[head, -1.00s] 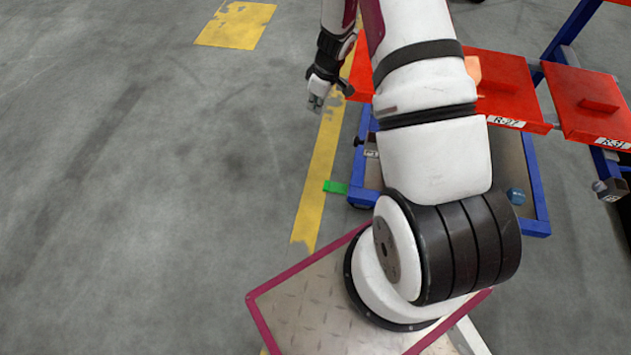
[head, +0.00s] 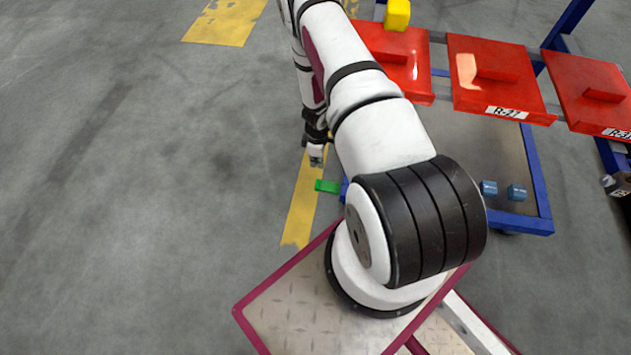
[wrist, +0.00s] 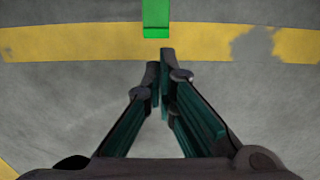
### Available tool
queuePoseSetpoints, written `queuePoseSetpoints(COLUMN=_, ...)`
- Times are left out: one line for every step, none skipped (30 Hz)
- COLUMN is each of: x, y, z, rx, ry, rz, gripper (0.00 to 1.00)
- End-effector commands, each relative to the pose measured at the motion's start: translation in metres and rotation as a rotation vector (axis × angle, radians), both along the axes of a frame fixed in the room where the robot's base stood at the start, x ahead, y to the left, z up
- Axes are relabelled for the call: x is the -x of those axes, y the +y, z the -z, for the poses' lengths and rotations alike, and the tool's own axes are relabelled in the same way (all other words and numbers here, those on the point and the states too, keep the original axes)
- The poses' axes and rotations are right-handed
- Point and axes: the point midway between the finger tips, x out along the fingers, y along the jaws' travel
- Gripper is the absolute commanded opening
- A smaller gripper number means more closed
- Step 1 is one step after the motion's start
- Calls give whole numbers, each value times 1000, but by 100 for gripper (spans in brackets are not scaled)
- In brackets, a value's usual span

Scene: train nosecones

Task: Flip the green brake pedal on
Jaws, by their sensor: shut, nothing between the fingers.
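The green brake pedal (head: 327,186) juts out from the left side of the blue cart frame, above the yellow floor line. It also shows in the wrist view at the top centre (wrist: 156,18), just beyond the fingertips. My gripper (head: 316,160) hangs pointing down, a little above and beyond the pedal in the head view. In the wrist view my gripper (wrist: 160,75) is shut and empty, its fingertips close together and apart from the pedal in the picture. My arm hides the pedal's mount and part of the cart.
The blue cart (head: 538,185) carries red trays (head: 490,75) and a yellow block (head: 397,14). The grey floor at the left is clear.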

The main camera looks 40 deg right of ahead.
Motion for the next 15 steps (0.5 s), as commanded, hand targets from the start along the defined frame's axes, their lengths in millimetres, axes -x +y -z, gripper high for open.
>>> queuePoseSetpoints(x=0, y=0, z=0, rx=0, ry=0, rz=0, gripper=0)
queuePoseSetpoints(x=0, y=0, z=0, rx=0, ry=0, rz=0, gripper=0)
queuePoseSetpoints(x=0, y=0, z=0, rx=0, ry=0, rz=0, gripper=0)
queuePoseSetpoints(x=0, y=0, z=1, rx=-1, ry=1, rz=0, gripper=0)
queuePoseSetpoints(x=0, y=0, z=2, rx=-1, ry=1, rz=0, gripper=0)
queuePoseSetpoints(x=0, y=0, z=5, rx=-1, ry=1, rz=1, gripper=0)
queuePoseSetpoints(x=0, y=0, z=7, rx=-1, ry=1, rz=0, gripper=0)
queuePoseSetpoints(x=0, y=0, z=11, rx=-1, ry=1, rz=0, gripper=0)
queuePoseSetpoints(x=1, y=1, z=16, rx=-1, ry=2, rz=0, gripper=0)
queuePoseSetpoints(x=1, y=1, z=21, rx=-1, ry=2, rz=1, gripper=0)
queuePoseSetpoints(x=1, y=1, z=26, rx=-1, ry=2, rz=1, gripper=0)
queuePoseSetpoints(x=0, y=1, z=33, rx=-1, ry=2, rz=0, gripper=0)
queuePoseSetpoints(x=1, y=1, z=39, rx=0, ry=3, rz=0, gripper=0)
queuePoseSetpoints(x=1, y=1, z=46, rx=0, ry=3, rz=1, gripper=0)
queuePoseSetpoints(x=0, y=0, z=54, rx=0, ry=2, rz=0, gripper=0)
